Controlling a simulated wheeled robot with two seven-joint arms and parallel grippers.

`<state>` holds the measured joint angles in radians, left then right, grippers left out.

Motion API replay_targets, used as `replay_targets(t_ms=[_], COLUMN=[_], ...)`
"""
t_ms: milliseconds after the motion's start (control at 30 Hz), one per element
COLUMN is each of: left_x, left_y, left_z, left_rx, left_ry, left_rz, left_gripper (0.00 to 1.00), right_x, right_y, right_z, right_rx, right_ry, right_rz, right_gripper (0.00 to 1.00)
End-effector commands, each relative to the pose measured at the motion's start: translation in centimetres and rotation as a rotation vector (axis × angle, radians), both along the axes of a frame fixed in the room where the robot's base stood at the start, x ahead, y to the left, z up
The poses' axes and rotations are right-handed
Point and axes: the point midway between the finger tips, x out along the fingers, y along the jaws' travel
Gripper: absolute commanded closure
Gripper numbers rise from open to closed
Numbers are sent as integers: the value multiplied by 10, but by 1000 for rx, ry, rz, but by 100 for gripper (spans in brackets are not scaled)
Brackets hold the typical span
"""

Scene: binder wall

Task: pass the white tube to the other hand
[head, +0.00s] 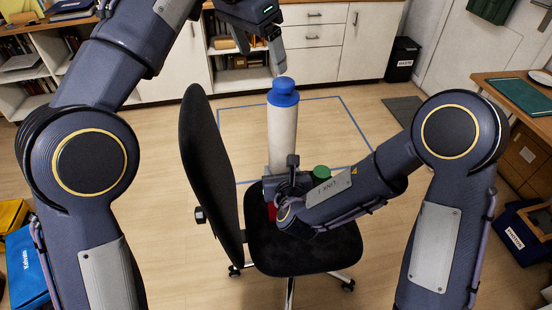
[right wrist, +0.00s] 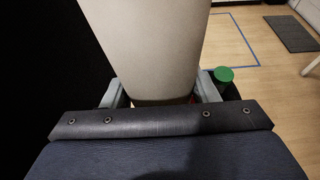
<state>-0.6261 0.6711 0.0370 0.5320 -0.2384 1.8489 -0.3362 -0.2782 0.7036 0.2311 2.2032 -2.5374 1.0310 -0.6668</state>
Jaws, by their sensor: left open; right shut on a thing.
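The white tube (head: 282,128) with a blue cap (head: 284,90) stands upright above the seat of a black office chair in the head view. My right gripper (head: 283,175) is shut on its lower part. In the right wrist view the tube (right wrist: 145,45) fills the middle between the two fingers (right wrist: 162,95). My left gripper (head: 262,48) is open and empty, up and slightly left of the blue cap; its fingers point down.
The office chair's backrest (head: 208,150) rises left of the tube, and its seat (head: 315,245) lies below. A green round object (head: 321,172) is right of the right gripper. White cabinets (head: 312,50) line the back. A desk (head: 525,95) stands at right.

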Motion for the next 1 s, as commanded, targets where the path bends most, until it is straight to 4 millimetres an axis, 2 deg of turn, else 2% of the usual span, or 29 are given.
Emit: replay_targets(t_ms=[67,200,367,833,1000], left_x=[0,0,0,0,-14], left_y=[0,0,0,0,-9], left_z=[0,0,0,0,0], left_rx=[0,0,0,0,0], left_ry=[0,0,0,0,-7], left_rz=[0,0,0,1,91], left_gripper=[21,21,21,21,21], right_x=[-6,-15,-18,-21,-21], right_y=[-8,-12,-11,-14,-14], right_z=[1,-4,-8,0,0], right_rx=[0,2,0,1,1], right_ry=[0,11,23,0,-1], right_rz=[67,171,211,262,261], right_gripper=[80,80,80,80,80])
